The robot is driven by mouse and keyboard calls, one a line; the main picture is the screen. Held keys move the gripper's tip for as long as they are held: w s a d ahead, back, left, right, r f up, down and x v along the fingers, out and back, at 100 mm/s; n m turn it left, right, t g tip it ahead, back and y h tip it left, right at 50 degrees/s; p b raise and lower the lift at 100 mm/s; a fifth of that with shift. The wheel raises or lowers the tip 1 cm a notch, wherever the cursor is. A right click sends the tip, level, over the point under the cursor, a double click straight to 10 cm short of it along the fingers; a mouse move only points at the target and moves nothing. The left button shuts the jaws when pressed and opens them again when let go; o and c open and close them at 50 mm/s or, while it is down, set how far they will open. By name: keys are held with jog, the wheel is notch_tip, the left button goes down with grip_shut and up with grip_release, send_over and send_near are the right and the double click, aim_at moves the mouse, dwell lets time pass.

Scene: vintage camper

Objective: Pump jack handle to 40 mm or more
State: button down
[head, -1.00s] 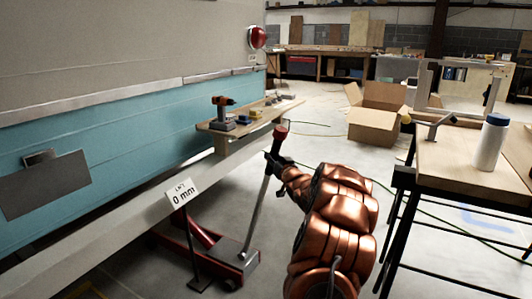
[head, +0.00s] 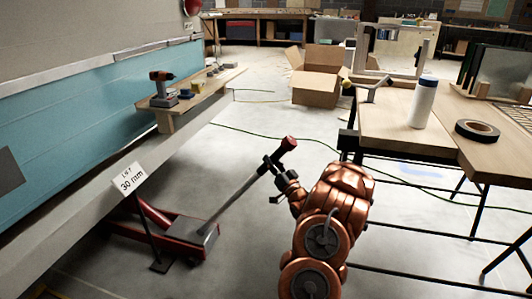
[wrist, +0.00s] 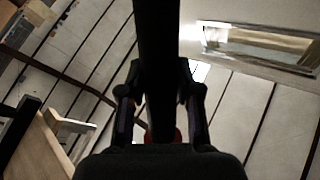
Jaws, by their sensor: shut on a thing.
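The red floor jack (head: 165,235) stands on the floor under the camper's edge rail. Its grey handle (head: 240,192) leans to the right and ends in a red grip (head: 289,143). My gripper (head: 274,165) is shut on the handle just below the red grip. In the wrist view the handle is a dark bar (wrist: 160,60) running between the fingers, with a bit of red at its base. The lift sign (head: 129,179) beside the jack reads 30 mm.
A wooden shelf (head: 215,85) on the camper side holds a drill (head: 162,88). A workbench (head: 390,112) with a white bottle (head: 422,103) and a tape roll (head: 477,130) stands at right, close to my arm. A cardboard box (head: 316,82) is behind.

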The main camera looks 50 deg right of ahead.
jog(key=shift+m, duration=0.4)
jog(key=shift+s+d+f, duration=0.35)
jog(key=shift+s+f, duration=0.35)
jog(key=shift+s+d+f, duration=0.3)
jog(key=shift+s+f, duration=0.35)
jog(key=shift+s+d+f+h, duration=0.1)
jog(key=shift+s+f+h, duration=0.05)
jog(key=shift+h, duration=0.25)
jog(key=c, duration=0.8)
grip_release()
jog(key=shift+s+d, duration=0.1)
jog(key=shift+o, duration=0.2)
jog(key=shift+r, duration=0.2)
jog(key=shift+a, duration=0.2)
jog(key=v, duration=1.1)
jog(key=shift+s+f, duration=0.3)
jog(key=shift+f, duration=0.1)
jog(key=shift+w, duration=0.1)
